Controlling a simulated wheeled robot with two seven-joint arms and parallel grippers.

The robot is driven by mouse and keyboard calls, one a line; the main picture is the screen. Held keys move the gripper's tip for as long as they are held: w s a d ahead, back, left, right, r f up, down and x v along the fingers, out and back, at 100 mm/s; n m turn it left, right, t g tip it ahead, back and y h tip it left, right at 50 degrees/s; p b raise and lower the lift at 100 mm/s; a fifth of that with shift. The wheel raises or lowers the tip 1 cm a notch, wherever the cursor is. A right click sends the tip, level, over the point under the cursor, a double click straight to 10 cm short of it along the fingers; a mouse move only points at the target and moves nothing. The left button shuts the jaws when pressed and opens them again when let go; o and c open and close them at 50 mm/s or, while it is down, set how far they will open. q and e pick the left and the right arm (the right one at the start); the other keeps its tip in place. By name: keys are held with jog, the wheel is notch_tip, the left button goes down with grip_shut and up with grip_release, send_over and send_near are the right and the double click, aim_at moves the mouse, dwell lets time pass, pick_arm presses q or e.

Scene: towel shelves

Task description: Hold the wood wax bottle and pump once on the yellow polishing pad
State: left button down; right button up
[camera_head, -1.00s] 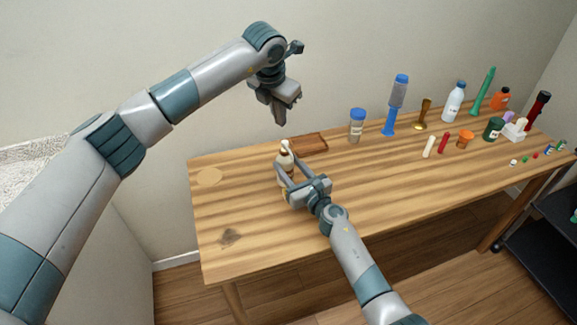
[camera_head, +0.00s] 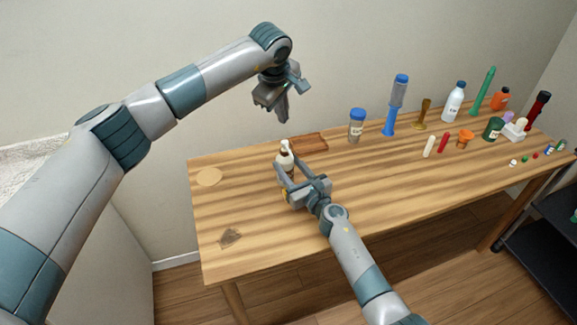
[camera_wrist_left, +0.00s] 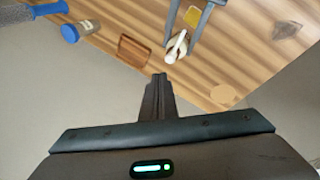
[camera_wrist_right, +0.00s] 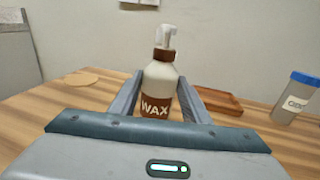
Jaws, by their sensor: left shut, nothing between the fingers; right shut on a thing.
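The wood wax bottle (camera_head: 285,160) is cream and brown with a white pump head and stands upright near the table's back left. In the right wrist view its brown WAX label (camera_wrist_right: 155,106) faces me. My right gripper (camera_wrist_right: 160,82) is shut on the bottle's body, one finger on each side.
A brown wooden tray (camera_head: 311,143) lies just right of the bottle. A blue-capped jar (camera_head: 356,127) and a blue-based dispenser (camera_head: 391,118) stand farther right, with several bottles and small items beyond. A round tan disc (camera_head: 209,177) lies at left. The front table is mostly clear.

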aim_at(284, 142)
pick_arm(q)
jog(key=m, duration=0.4)
jog(key=w+m, duration=0.1)
jog(key=m, duration=0.8)
jog(key=shift+w+d, duration=0.15)
jog(key=shift+w, duration=0.05)
jog(key=shift+f, duration=0.15)
jog(key=shift+f, duration=3.2)
jog(key=shift+f, duration=0.4)
jog(key=shift+f, duration=0.75)
jog(key=shift+r, duration=1.1)
